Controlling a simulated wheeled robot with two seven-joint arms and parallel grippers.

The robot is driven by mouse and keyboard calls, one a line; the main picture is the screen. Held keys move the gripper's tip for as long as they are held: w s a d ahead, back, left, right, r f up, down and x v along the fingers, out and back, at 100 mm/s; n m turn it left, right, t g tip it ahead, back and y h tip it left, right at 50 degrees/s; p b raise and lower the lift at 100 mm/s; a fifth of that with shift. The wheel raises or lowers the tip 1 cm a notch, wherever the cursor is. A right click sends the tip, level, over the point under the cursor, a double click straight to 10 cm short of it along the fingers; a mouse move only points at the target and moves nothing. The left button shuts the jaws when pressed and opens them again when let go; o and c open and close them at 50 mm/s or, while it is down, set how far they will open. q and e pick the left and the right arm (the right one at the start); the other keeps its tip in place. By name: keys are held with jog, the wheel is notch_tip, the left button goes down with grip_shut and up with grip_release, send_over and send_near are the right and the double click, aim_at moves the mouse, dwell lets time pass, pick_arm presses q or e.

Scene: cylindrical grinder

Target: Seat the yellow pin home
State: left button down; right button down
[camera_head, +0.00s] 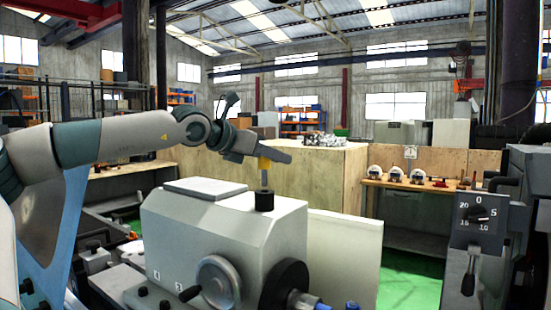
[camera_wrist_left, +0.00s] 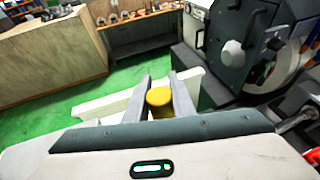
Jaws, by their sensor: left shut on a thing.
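The yellow pin (camera_head: 264,163) has a yellow head and a grey shaft, and it stands upright over a black collar (camera_head: 264,201) on top of the light grey machine housing (camera_head: 220,229). The shaft's lower end meets the collar's top; how deep it goes in is hidden. My left gripper (camera_head: 277,156) reaches in from the left and is shut on the pin near its head. In the left wrist view the yellow head (camera_wrist_left: 159,96) sits between the two grey fingers (camera_wrist_left: 161,92). My right gripper is not in view.
A handwheel (camera_head: 218,281) and a black wheel (camera_head: 286,286) are on the housing's front. A control box with a dial (camera_head: 480,222) stands at the right. A wooden bench (camera_head: 430,188) with small parts is behind. Green floor shows at the right.

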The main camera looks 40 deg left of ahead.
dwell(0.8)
pick_arm(q)
jog(key=shift+b, duration=0.55)
dwell(0.5)
jog(key=shift+s+a, duration=0.1)
jog(key=shift+s, duration=0.05)
jog(key=shift+s+a+b, duration=0.15)
jog(key=shift+s+b, duration=0.05)
jog(key=shift+b, duration=0.1)
jog(key=shift+f, duration=0.1)
jog(key=shift+s+a+f, duration=0.1)
jog(key=shift+s+f, duration=0.05)
